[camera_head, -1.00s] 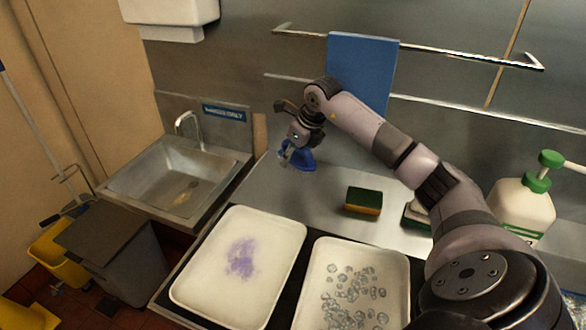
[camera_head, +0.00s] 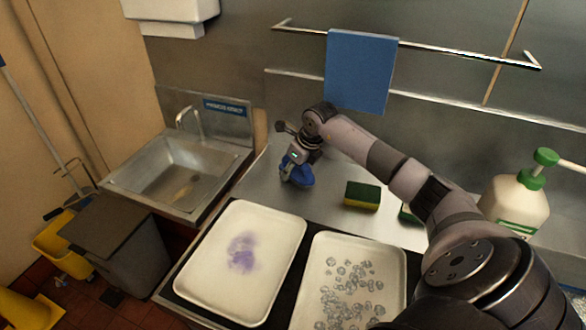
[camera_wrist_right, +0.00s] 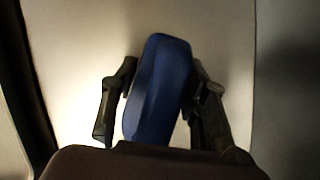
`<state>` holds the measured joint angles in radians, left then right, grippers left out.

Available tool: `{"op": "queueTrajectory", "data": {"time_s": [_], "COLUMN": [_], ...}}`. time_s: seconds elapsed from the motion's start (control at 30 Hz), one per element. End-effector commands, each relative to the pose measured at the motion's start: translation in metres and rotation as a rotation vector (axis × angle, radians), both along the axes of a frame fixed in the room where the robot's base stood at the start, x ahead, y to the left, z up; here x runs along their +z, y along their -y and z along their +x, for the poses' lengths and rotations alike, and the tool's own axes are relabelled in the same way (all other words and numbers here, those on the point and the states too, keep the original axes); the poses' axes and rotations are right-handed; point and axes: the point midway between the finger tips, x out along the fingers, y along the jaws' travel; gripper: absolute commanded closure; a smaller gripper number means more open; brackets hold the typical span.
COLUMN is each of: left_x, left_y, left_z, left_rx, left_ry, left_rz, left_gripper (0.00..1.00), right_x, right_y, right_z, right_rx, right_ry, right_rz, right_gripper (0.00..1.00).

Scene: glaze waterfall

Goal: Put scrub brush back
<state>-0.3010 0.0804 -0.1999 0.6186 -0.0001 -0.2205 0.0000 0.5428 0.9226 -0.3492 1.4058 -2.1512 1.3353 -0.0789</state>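The blue scrub brush (camera_head: 298,175) is at my right gripper (camera_head: 290,166), over the steel counter near the sink's right side. In the right wrist view the brush's smooth blue body (camera_wrist_right: 158,88) stands between the two dark fingers of the right gripper (camera_wrist_right: 163,88), which close on it from both sides. The bristles are hidden. I cannot tell whether the brush touches the counter. My left gripper is in neither view.
A green and yellow sponge (camera_head: 362,196) lies on the counter. Two white trays (camera_head: 205,297) (camera_head: 398,262) are in front, one with a purple stain, one with clear beads. A sink (camera_head: 128,184) is left, a pump bottle (camera_head: 512,210) right. A blue cloth (camera_head: 360,72) hangs on a rail (camera_head: 450,52).

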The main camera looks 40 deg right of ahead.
Motion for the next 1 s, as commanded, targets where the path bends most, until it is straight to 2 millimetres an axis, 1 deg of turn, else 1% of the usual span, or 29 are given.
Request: {"op": "queueTrajectory", "data": {"time_s": [0.03, 0.2, 0.27, 0.53, 0.63, 0.67, 0.77, 1.0], "left_x": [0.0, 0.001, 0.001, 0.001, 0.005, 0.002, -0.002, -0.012], "left_y": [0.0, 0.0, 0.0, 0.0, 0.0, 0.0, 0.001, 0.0], "left_z": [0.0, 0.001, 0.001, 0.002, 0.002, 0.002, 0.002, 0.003], "left_rx": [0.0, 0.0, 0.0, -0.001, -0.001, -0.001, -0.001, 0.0], "left_ry": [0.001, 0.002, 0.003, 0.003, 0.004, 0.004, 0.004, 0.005], "left_rz": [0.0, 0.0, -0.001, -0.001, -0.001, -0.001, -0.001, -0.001], "left_gripper": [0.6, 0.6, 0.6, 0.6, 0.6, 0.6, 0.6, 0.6], "right_x": [0.0, 0.001, 0.001, 0.001, 0.007, 0.008, 0.022, 0.071], "right_y": [0.0, 0.0, 0.0, 0.0, 0.0, 0.001, 0.003, 0.005], "right_z": [0.0, 0.0, 0.0, 0.0, 0.0, -0.001, -0.007, -0.028], "right_rx": [0.0, 0.0, 0.0, 0.0, 0.0, -0.001, -0.001, -0.002], "right_ry": [0.0, 0.0, 0.0, 0.0, 0.001, 0.002, 0.003, 0.004], "right_rz": [0.0, 0.0, 0.0, 0.0, -0.001, -0.002, -0.004, -0.004], "right_gripper": [0.54, 0.43, 0.4, 0.4, 0.4, 0.4, 0.4, 0.4]}}
